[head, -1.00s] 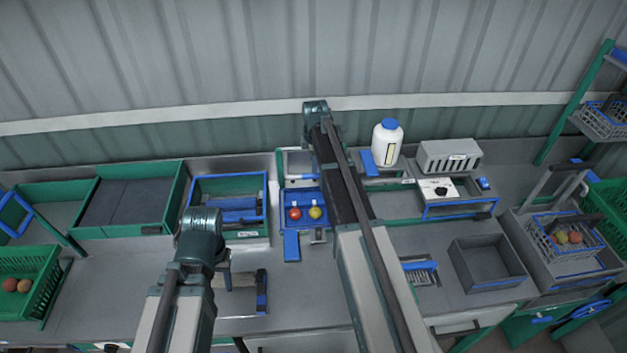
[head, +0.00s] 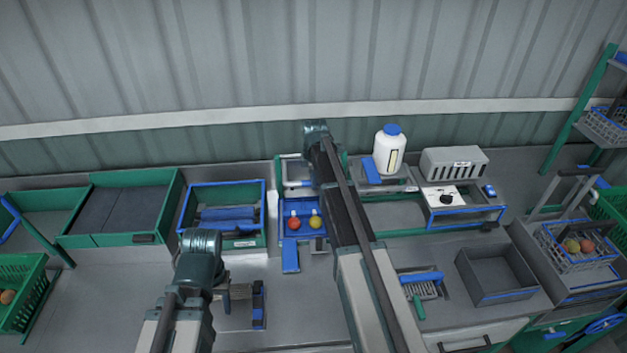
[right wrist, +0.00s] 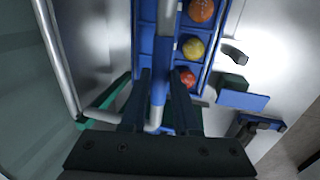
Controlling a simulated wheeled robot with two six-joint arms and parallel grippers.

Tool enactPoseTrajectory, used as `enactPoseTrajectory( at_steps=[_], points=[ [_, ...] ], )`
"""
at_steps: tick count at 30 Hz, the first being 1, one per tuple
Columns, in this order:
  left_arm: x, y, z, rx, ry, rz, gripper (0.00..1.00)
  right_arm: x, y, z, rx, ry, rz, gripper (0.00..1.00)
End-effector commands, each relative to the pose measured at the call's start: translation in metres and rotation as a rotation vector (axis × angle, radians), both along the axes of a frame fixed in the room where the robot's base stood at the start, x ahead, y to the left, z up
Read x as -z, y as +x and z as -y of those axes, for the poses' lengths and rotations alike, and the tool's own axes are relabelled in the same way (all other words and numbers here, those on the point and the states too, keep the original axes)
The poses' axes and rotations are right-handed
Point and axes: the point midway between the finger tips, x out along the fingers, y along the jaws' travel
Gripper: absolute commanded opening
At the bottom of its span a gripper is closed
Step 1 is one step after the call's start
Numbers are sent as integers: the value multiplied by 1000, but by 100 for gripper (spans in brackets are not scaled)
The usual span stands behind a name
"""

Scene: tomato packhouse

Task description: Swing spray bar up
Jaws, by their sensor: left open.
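The wash station has a blue tray (head: 291,246) with tomatoes in it. A pale pipe, the spray bar (head: 300,184), shows behind the tray beside my right arm. In the right wrist view the spray bar (right wrist: 168,40) runs lengthwise between my right gripper's two dark fingers (right wrist: 166,88). In the head view my right arm hides that gripper.
A white bottle (head: 389,153) and a grey slotted box (head: 453,163) stand behind right. A blue-rimmed green bin (head: 182,212) is left of the tray. An empty grey bin (head: 497,276) is to the right. The front bench is partly clear.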

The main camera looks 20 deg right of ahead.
Motion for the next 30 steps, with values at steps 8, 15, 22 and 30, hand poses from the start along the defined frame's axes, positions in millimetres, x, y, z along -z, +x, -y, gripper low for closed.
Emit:
enactPoseTrajectory(
  at_steps=[8,15,22,30],
  points=[
    [0,0,0,0,0,0,50,0,0,0,0,0,0,0],
    [0,0,0,0,0,0,50,0,0,0,0,0,0,0],
    [0,0,0,0,0,0,50,0,0,0,0,0,0,0],
    [0,0,0,0,0,0,50,0,0,0,0,0,0,0]
  ],
)
